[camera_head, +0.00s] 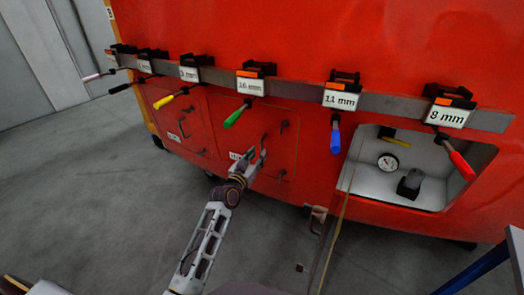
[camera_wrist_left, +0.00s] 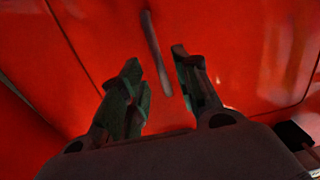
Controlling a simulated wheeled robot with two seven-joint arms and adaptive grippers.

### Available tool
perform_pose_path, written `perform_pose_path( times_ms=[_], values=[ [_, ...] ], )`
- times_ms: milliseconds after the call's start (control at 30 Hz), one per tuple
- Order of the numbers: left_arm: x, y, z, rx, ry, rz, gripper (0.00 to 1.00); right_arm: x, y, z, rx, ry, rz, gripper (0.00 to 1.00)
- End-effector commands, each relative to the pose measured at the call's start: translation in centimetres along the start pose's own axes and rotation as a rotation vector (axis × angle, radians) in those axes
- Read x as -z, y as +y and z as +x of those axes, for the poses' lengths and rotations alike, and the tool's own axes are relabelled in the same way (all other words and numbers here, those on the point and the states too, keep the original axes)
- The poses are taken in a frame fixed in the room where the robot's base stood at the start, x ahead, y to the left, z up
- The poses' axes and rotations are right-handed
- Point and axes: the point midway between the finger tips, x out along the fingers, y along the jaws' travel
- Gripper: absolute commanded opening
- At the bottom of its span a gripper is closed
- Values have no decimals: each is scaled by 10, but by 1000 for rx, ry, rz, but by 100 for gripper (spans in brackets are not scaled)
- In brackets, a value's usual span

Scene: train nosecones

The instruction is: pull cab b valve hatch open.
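The red nosecone has a square hatch (camera_head: 262,118) in its lower front, with a small white label and dark fittings at its right edge. The label is too small to read, so I cannot tell which cab's hatch it is. My left gripper (camera_head: 258,150) is in front of this hatch. In the left wrist view the gripper (camera_wrist_left: 157,62) has its two fingers apart, facing the red panel. A dark bar handle (camera_wrist_left: 153,45) shows in the gap between them. I cannot tell whether the fingers touch it. My right gripper is not in view.
A grey rail (camera_head: 300,92) above the hatch carries several labelled holders with coloured-handled tools. The green-handled tool (camera_head: 234,117) hangs close above my gripper. A second hatch (camera_head: 178,118) lies left. An open recess (camera_head: 405,178) with a gauge is right. A blue-legged table (camera_head: 478,268) stands lower right.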

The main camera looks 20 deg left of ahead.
Motion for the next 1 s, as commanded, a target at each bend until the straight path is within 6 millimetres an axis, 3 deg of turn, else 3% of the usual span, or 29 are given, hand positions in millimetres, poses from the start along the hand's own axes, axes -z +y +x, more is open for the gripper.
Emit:
perform_pose_path(
  times_ms=[533, 1000],
  values=[
    [0, 0, 42, 1, 0, 0, 32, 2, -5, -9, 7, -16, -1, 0],
    [0, 0, 49, 0, -1, 0, 32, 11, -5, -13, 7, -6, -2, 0]
  ],
)
